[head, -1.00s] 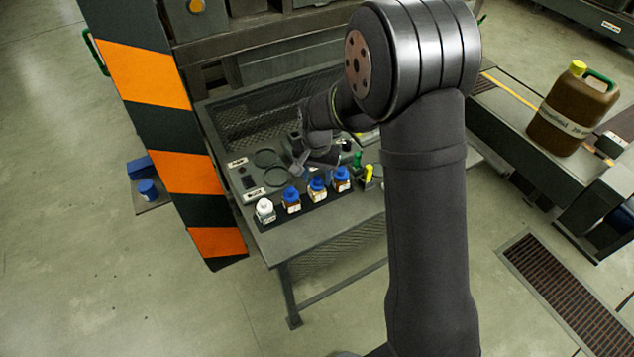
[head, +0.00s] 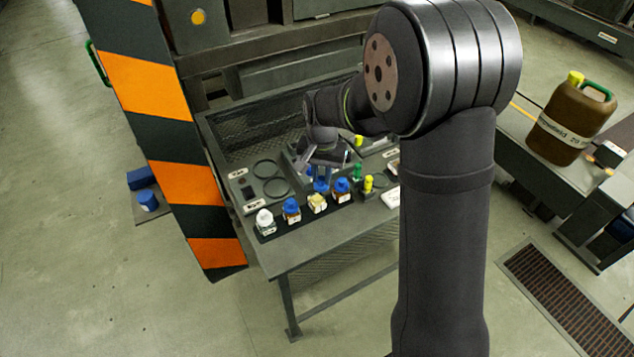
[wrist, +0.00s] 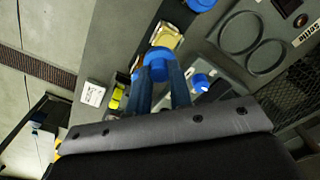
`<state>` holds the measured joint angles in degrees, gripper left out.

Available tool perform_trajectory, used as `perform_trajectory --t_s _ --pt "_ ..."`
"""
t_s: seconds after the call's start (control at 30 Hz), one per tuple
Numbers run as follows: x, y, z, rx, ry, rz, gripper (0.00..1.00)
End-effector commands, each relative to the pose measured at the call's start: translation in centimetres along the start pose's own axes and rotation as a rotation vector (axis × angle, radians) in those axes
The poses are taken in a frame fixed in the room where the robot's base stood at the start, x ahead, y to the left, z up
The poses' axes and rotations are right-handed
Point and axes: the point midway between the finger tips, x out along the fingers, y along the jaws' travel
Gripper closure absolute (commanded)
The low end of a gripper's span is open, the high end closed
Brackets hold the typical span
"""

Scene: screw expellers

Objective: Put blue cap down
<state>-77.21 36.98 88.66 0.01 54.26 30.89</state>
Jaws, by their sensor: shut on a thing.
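My gripper (head: 322,179) points down over the row of bottles on the bench. In the wrist view its two blue fingers (wrist: 158,72) are shut on a blue cap (wrist: 158,55). The held blue cap (head: 321,187) is just above the third bottle from the left (head: 318,204), which holds yellowish contents and shows no cap on its neck. This bottle also shows behind the cap in the wrist view (wrist: 168,35). Whether cap and bottle neck touch, I cannot tell.
Blue-capped bottles stand on either side (head: 291,211) (head: 342,190), with a white-capped bottle (head: 265,222) at the left end. A yellow-capped item (head: 368,184) and a green one (head: 357,170) stand to the right. Another blue round thing (wrist: 200,82) lies behind the row. The bench front (head: 300,247) is clear.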

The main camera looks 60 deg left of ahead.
Motion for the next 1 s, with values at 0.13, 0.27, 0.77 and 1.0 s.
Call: perform_trajectory --t_s 0.13,0.27,0.77,1.0 --pt "-2.1 3.8 0.0 0.006 0.001 0.0 1.0" --pt "-3.8 6.6 0.1 0.007 0.001 0.0 1.0" --pt "-4.7 14.7 -3.8 0.015 -0.004 0.002 1.0" --pt "-2.4 21.6 -8.7 0.025 -0.004 0.001 1.0"
